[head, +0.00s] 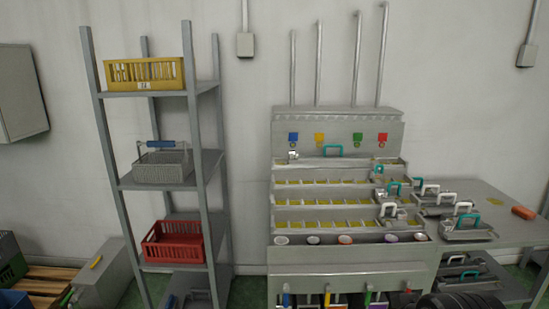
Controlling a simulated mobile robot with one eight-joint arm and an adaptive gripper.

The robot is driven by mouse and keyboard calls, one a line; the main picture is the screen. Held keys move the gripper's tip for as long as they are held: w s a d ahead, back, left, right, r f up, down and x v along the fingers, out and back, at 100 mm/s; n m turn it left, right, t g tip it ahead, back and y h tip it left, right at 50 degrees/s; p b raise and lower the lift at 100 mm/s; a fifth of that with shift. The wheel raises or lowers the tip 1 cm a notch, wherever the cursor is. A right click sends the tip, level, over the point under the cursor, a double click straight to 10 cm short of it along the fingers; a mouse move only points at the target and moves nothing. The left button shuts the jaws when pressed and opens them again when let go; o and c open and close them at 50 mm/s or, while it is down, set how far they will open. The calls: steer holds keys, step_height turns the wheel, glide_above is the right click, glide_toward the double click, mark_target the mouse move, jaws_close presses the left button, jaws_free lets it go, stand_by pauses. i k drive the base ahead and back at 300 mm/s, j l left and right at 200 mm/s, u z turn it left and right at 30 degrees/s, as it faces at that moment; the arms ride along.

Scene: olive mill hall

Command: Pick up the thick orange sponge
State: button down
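The thick orange sponge (523,212) is a small rounded orange block at the far right of the head view. It lies on the grey side table (510,230), near the table's right end. Nothing covers it in this view. My gripper does not show, so its opening and its distance from the sponge cannot be seen.
Metal trays with teal and white handles (467,233) stand left of the sponge. A stepped grey machine (350,258) fills the centre. A shelf rack (172,90) holds yellow, grey and red baskets. A dark ribbed shape, unclear, shows at the bottom right.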

mark_target(527, 214)
steer(key=z, duration=1.5)
